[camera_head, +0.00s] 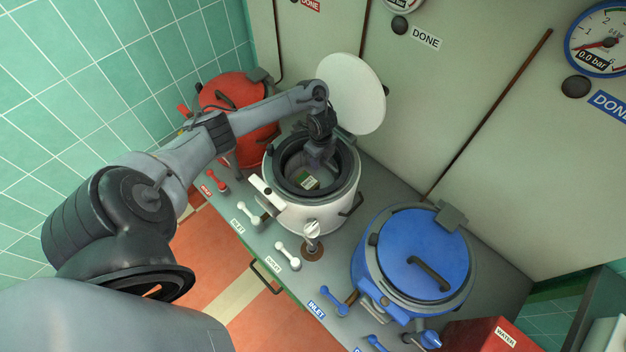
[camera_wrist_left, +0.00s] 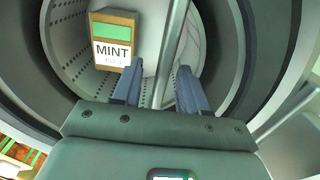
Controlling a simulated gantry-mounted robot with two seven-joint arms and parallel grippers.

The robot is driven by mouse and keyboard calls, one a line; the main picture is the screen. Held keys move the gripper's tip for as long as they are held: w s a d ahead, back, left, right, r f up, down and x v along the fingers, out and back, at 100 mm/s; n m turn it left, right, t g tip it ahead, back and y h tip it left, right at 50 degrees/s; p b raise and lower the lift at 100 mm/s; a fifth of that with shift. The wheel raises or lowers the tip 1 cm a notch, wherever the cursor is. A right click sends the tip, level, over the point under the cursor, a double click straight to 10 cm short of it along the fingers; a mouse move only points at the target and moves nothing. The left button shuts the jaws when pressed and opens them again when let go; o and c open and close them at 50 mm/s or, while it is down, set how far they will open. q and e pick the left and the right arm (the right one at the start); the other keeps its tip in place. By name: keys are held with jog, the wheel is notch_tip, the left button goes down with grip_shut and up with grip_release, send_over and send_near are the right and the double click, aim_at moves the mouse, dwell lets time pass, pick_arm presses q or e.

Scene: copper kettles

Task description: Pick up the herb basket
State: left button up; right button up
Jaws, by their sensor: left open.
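The herb basket (camera_wrist_left: 75,70) looks like a perforated metal basket inside the white kettle (camera_head: 305,218). My left gripper (camera_wrist_left: 159,80) reaches down into the kettle, open. In the wrist view the bar runs between its two fingers; I cannot tell whether they touch it. In the head view my wrist hides much of the kettle's inside. My right gripper is not in view.
The white kettle's round lid (camera_head: 352,95) stands open behind my arm. A red kettle (camera_head: 238,100) is at the back left, and a closed blue kettle (camera_head: 420,255) at the right. Levers (camera_head: 288,257) line the counter's front edge. A red box (camera_head: 480,336) is at bottom right.

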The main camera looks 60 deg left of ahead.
pick_arm(q)
jog(key=shift+f, duration=1.4)
grip_shut()
dwell(0.4)
